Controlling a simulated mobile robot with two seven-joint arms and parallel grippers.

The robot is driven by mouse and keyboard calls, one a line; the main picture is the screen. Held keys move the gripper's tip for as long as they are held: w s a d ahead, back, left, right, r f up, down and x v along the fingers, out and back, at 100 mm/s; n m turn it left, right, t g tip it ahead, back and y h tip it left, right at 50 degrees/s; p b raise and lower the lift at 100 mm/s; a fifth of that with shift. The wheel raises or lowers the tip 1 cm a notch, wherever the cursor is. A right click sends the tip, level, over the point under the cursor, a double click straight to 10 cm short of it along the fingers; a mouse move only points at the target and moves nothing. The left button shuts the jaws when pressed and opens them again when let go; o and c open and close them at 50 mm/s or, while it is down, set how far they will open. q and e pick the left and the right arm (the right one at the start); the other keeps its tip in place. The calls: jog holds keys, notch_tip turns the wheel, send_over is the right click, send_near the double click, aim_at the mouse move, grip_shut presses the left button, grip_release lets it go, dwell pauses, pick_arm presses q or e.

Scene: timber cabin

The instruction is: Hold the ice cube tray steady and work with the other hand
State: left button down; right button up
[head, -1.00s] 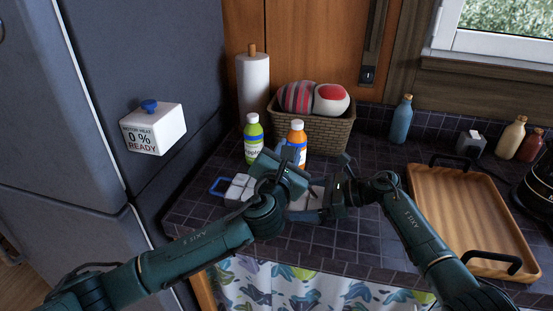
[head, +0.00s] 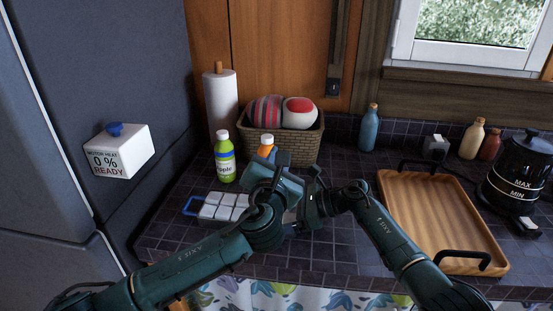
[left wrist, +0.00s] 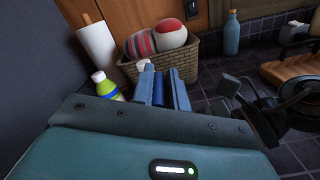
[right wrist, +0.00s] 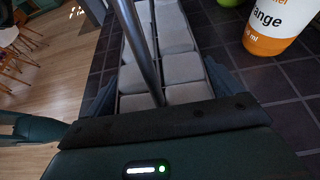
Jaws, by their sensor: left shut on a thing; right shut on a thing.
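The ice cube tray (head: 220,206) lies on the dark tiled counter, pale compartments in rows, with a blue loop handle (head: 190,207) at its left end. Its right part is hidden behind my arms. In the right wrist view the tray (right wrist: 175,68) runs away from my right gripper (right wrist: 165,85), whose fingers are on either side of it, shut on it. My left gripper (left wrist: 160,78) is over the tray's right part, shut on a narrow blue piece (left wrist: 158,92); I cannot tell whether that belongs to the tray.
A green apple bottle (head: 224,160) and an orange bottle (head: 266,148) stand close behind the tray. A wicker basket (head: 285,145) and paper towel roll (head: 221,105) are further back. A wooden tray (head: 440,215) lies to the right, with a black kettle (head: 520,175) beyond it.

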pick_arm(q)
notch_tip(320, 180, down, 2)
jog(key=shift+s, duration=0.1)
pick_arm(e)
jog(key=shift+s+a+r, duration=0.1)
jog(key=shift+a+r, duration=0.15)
jog(key=shift+a, duration=0.05)
pick_arm(q)
jog(key=c, duration=1.5)
grip_release()
jog(key=shift+d, duration=0.1)
pick_arm(e)
jog(key=shift+d+f, duration=0.1)
pick_arm(q)
jog(key=o, duration=0.4)
jog(key=shift+r, duration=0.35)
pick_arm(e)
jog(key=shift+d, duration=0.1)
jog(key=shift+f, duration=0.15)
pick_arm(q)
jog(key=s, duration=0.4)
jog(key=s+a, duration=0.1)
jog(key=s, duration=0.6)
jog(key=shift+s+a, duration=0.35)
pick_arm(e)
jog(key=o, duration=1.1)
jog(key=shift+d, duration=0.1)
jog(key=shift+o, duration=0.2)
